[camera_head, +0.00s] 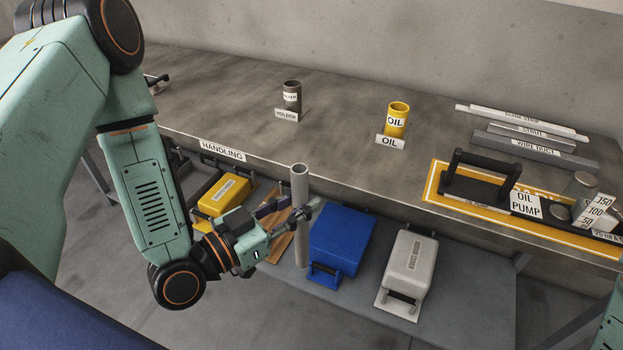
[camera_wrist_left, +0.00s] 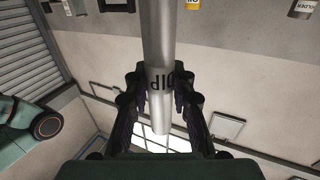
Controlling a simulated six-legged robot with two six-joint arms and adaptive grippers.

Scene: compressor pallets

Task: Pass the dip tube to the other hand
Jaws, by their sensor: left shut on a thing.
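My right gripper is not in view; only a bit of green arm shows at the lower right corner of the head view.
On the bench (camera_head: 340,140) stand a grey holder cup (camera_head: 292,97), a yellow oil cup (camera_head: 397,118), wire duct strips (camera_head: 535,149) and a black-handled oil pump piece (camera_head: 485,175). Below, the shelf (camera_head: 460,310) holds yellow (camera_head: 222,195), blue (camera_head: 340,240) and grey (camera_head: 408,262) cases.

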